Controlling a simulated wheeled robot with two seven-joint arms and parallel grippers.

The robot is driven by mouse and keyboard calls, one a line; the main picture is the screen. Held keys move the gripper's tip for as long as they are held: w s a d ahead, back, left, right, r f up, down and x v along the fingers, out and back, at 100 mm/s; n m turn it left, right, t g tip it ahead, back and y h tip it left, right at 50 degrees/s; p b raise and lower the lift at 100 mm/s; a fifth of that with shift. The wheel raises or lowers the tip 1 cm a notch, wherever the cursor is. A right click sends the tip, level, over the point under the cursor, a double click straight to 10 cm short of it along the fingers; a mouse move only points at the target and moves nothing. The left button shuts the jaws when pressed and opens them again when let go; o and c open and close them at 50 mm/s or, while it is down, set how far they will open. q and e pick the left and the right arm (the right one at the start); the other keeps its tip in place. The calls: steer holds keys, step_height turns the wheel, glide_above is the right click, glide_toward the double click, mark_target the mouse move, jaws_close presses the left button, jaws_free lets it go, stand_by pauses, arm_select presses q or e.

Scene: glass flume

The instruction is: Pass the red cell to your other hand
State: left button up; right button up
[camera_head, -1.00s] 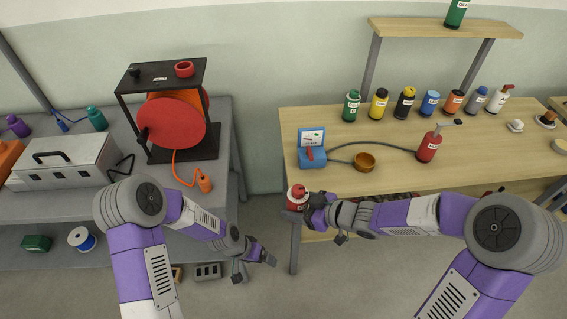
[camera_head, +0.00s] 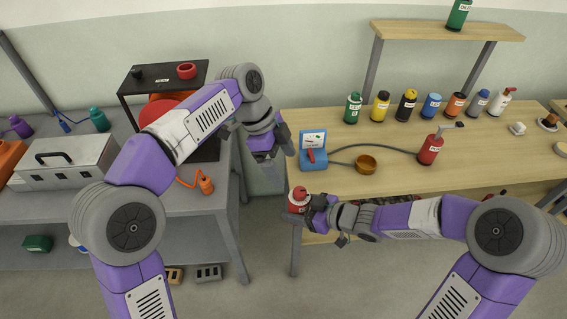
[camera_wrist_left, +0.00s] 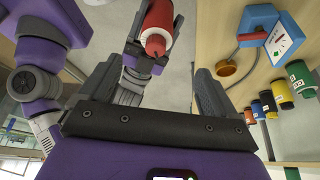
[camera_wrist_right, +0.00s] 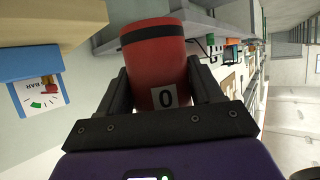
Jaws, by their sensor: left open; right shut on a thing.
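The red cell (camera_head: 297,200) is a red cylinder with a white label, held at the left front corner of the wooden bench. My right gripper (camera_head: 312,204) is shut on it; the right wrist view shows the red cell (camera_wrist_right: 158,65) between both fingers. My left gripper (camera_head: 272,150) is open and empty, above and left of the cell in the head view. In the left wrist view the red cell (camera_wrist_left: 156,30) appears beyond the open left fingers, apart from them, with my right gripper (camera_wrist_left: 145,62) around it.
A grey bench with a metal box (camera_head: 70,160) and black reel frame stands left. Floor shows between benches.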

mark_target(296, 189)
arm_select(q)
steer(key=x, duration=1.2)
steer(key=shift+s+r, duration=0.1)
steer(key=shift+s, duration=0.15)
steer(key=c, duration=1.1)
steer(key=shift+c, duration=0.7)
arm_select(e)
steer(key=o, duration=1.2)
